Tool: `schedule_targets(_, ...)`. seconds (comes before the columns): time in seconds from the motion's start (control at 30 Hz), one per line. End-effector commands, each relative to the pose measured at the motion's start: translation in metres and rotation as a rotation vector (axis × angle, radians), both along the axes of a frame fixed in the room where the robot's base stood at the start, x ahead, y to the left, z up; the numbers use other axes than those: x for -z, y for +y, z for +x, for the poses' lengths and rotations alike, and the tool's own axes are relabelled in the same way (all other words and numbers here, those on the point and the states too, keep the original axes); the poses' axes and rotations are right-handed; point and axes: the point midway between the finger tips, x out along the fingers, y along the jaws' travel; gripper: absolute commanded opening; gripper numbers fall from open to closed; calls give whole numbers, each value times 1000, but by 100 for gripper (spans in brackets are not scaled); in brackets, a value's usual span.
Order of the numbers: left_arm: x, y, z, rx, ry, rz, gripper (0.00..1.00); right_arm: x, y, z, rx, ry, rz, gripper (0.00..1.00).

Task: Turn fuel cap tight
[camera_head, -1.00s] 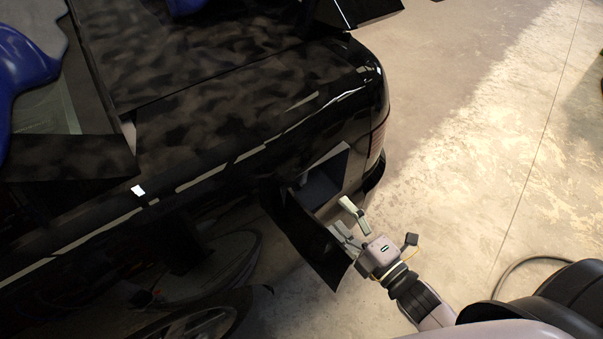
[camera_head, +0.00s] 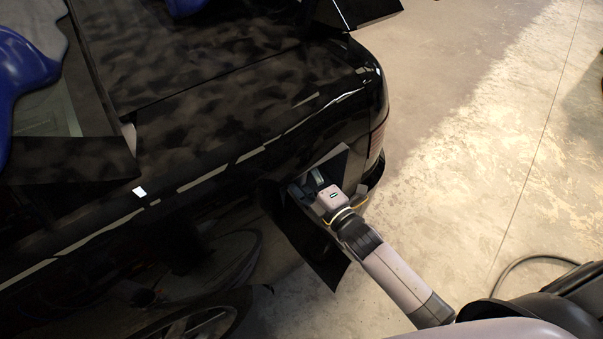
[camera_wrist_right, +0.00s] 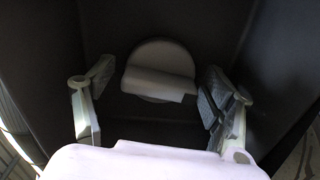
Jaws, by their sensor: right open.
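The fuel cap (camera_wrist_right: 160,68) is a round, pale cap with a raised grip bar, seen inside the dark filler recess in the right wrist view. My right gripper (camera_wrist_right: 156,98) is open, with one finger to each side of the cap and gaps between them and it. In the head view, my right gripper (camera_head: 312,183) reaches into the recess in the side of the black car (camera_head: 250,120). The cap is hidden there behind my gripper. The open fuel door (camera_head: 310,245) hangs below and to the left of it. My left gripper is out of view.
The recess walls (camera_wrist_right: 55,50) stand close around my right gripper. A wheel (camera_head: 195,325) shows at the lower left of the head view. Open concrete floor (camera_head: 470,130) lies to the right of the car. A dark hose (camera_head: 535,258) shows at the right.

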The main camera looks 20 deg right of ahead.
Motion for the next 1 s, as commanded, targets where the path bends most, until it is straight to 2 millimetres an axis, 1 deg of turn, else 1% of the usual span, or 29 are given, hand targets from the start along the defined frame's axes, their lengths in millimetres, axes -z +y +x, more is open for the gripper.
schedule_targets(0.2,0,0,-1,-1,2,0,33,0,0,0,0,1,0,76)
schedule_targets(0.87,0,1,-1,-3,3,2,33,1,0,-1,0,2,-1,32)
schedule_targets(1.0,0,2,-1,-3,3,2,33,1,0,-1,0,3,3,31)
